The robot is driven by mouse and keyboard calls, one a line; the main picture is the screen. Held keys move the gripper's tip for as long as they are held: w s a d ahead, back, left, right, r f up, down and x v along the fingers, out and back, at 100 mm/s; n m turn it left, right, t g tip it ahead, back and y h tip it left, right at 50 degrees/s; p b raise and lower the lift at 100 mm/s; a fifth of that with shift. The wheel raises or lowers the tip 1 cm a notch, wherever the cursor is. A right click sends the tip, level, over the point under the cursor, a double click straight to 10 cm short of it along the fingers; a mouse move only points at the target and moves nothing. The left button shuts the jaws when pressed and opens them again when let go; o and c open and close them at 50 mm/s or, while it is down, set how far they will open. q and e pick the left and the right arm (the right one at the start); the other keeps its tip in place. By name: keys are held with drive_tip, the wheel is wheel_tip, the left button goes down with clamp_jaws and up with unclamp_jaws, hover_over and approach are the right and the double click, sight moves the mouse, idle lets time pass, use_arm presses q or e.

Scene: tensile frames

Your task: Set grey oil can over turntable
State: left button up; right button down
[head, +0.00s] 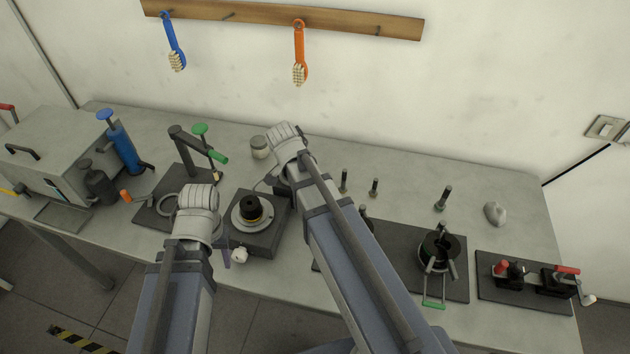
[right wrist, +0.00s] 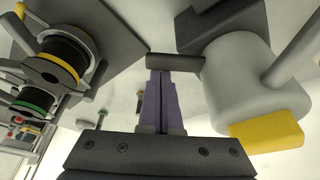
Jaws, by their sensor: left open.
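The grey oil can (right wrist: 245,85) shows large in the right wrist view, a grey cylinder with a yellow block at one end and a light grey spout. My right gripper (right wrist: 168,76) has its purple fingers close together on a dark bar beside the can, which looks like its handle. In the head view, my right arm hides this gripper and most of the can. The turntable (head: 269,238) is a dark block with a round pale disc, carrying a black, yellow-ringed piece. My left gripper (head: 226,252) is open and empty at the turntable's left front side, partly hidden by its wrist.
Right of my right arm, a dark plate (head: 458,283) carries a green-handled fixture (head: 433,290). Upright bolts (head: 375,187) and a small grey jar (head: 260,147) stand behind. A lever press (head: 185,150), dark bottle (head: 100,187) and blue pump (head: 124,150) stand left.

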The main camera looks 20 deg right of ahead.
drive_tip(key=shift+s+a, duration=0.1)
drive_tip(key=shift+a, duration=0.3)
idle(0.5)
wheel_tip(320, 180, up, 10)
drive_tip(key=p, duration=0.9)
drive_tip(key=shift+d+f, duration=0.25)
drive_tip(key=shift+d, duration=0.1)
